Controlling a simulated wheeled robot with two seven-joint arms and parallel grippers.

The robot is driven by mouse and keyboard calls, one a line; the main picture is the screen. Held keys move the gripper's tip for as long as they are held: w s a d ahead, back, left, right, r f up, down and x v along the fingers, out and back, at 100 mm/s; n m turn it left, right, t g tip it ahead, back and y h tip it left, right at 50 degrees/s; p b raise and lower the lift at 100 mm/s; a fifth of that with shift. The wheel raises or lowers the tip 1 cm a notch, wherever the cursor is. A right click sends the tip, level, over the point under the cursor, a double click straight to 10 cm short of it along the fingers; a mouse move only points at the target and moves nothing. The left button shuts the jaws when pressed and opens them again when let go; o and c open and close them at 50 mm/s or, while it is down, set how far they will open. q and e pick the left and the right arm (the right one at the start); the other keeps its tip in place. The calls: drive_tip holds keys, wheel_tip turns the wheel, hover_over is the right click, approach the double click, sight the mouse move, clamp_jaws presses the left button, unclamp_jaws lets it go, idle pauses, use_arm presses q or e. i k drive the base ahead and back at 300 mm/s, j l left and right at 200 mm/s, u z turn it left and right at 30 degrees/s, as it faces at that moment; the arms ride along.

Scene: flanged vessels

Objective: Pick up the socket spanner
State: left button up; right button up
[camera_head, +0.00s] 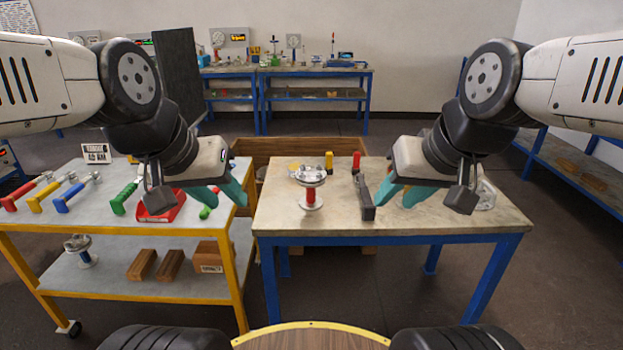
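Several tools with coloured handles and silver heads lie on the left cart: a red-handled one (22,196), a yellow-handled one (52,199) and a blue-handled one (72,197). A green-handled tool (124,199) lies to their right, partly hidden by my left gripper. I cannot tell for sure which is the socket spanner. My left gripper (226,196) is open and empty, above the cart's right edge. My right gripper (399,198) is open and empty, above the right part of the table. Both have teal fingers.
The table (450,222) bears a flanged vessel (310,190) with a red body, a dark upright bar (365,200), and yellow (329,160) and red (356,161) items. The yellow-framed cart (60,229) also bears a red tray (168,210). A floor gap separates cart and table.

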sight(369, 212)
drive_tip(key=i+l+u, duration=0.35)
drive_tip(key=l, duration=0.4)
drive_tip(key=i+l+u, duration=0.2)
drive_tip(key=l, duration=0.25)
drive_tip(key=i, duration=0.1)
